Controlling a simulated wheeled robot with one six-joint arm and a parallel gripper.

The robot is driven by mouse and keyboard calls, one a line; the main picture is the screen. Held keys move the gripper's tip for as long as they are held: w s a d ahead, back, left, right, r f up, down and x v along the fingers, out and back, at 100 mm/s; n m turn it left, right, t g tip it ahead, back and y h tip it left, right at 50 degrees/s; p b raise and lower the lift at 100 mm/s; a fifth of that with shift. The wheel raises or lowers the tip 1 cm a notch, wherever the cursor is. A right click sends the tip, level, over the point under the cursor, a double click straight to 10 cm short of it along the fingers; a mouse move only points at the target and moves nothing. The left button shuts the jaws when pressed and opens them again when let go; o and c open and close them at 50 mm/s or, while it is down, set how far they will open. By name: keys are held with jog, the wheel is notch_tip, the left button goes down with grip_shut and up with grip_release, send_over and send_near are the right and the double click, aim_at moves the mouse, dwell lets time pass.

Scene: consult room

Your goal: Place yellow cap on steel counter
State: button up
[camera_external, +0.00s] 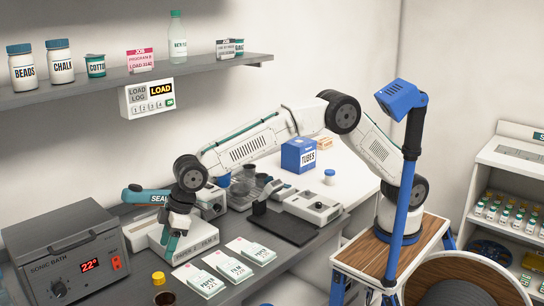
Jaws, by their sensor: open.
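The yellow cap (158,278) is at the front left, just right of the sonic bath. A small dark round thing (165,298) is right in front of it, cut by the lower picture edge. I cannot tell whether the cap lies directly on the grey steel counter (232,293) or on something low. My gripper (171,246) points down above the counter, behind the cap and apart from it. It is open, with nothing visible between its fingers.
The grey sonic bath (62,256) stands at left. Several labelled paper packets (228,270) lie right of the cap. A white sealer (146,232) stands close by my gripper. A black tray (283,224) and a blue tubes box (298,155) are farther back. A shelf (100,92) hangs above.

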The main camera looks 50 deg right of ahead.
jog(key=shift+v, duration=1.5)
